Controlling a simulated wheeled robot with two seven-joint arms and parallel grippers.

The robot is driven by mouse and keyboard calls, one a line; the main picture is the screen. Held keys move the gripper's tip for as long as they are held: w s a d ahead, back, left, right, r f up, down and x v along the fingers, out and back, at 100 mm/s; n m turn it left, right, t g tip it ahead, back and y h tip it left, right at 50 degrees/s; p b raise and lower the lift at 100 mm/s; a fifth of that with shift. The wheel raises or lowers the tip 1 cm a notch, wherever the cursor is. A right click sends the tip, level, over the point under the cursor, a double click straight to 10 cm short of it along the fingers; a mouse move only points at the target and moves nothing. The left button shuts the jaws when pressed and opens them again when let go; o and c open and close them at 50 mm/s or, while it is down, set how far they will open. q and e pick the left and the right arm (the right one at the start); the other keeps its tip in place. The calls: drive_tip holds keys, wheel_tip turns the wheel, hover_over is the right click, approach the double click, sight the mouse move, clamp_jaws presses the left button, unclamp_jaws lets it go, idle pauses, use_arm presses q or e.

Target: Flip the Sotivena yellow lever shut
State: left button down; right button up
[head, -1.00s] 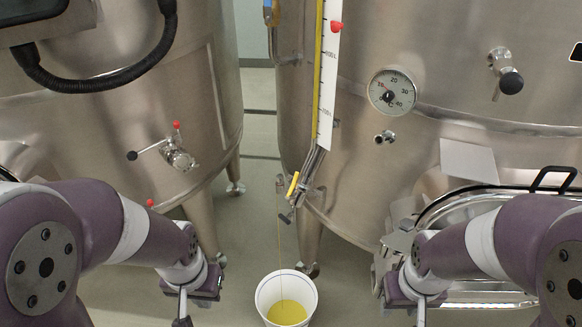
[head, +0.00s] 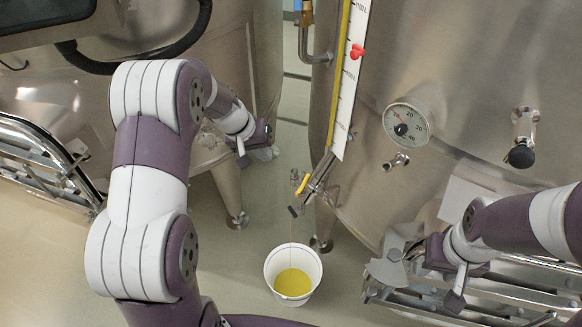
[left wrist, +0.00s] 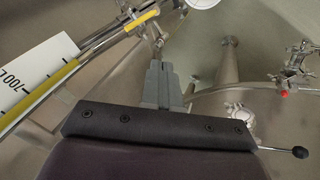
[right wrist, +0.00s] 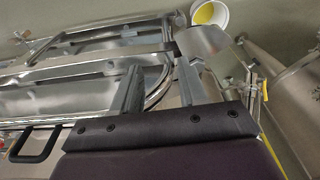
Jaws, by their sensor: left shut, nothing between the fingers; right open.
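The yellow lever (head: 303,184) sits on a small valve at the foot of the sight tube on the right vat. A thin yellow stream runs from the outlet below it into a white bucket (head: 271,262) holding yellow liquid. The lever also shows in the left wrist view (left wrist: 146,16), beyond the fingers and up left. My left gripper (head: 242,157) is shut and empty, left of the lever and apart from it; its fingers show in the left wrist view (left wrist: 160,66). My right gripper (head: 448,282) is open and empty, low right of the lever. No Sotivena label is readable.
The right vat (head: 450,90) carries a dial gauge (head: 406,124), a sampling tap (head: 522,138) and a white scale (head: 352,70) with a red marker. A metal frame (head: 480,305) lies near my right gripper. The left vat (head: 232,60) stands behind my left arm. Floor around the bucket is clear.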

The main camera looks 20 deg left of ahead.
sight(303, 183)
use_arm(q)
drive_tip(key=w+d+f+b, duration=0.3)
drive_tip(key=d+f, duration=0.4)
drive_tip(key=f, duration=0.3)
drive_tip(key=shift+w+f+b, duration=0.25)
drive_tip(key=shift+w+b, duration=0.05)
drive_tip(key=shift+b, duration=0.15)
use_arm(e)
drive_tip(key=f, duration=0.4)
drive_tip(key=shift+w+d+f, duration=0.2)
drive_tip(key=shift+w+d, duration=0.05)
use_arm(q)
drive_tip(key=shift+w+d, duration=0.1)
use_arm(e)
drive_tip(key=shift+w, duration=0.1)
use_arm(q)
drive_tip(key=shift+f, duration=0.1)
use_arm(e)
drive_tip(key=shift+d+f, duration=0.1)
drive_tip(key=shift+f, duration=0.05)
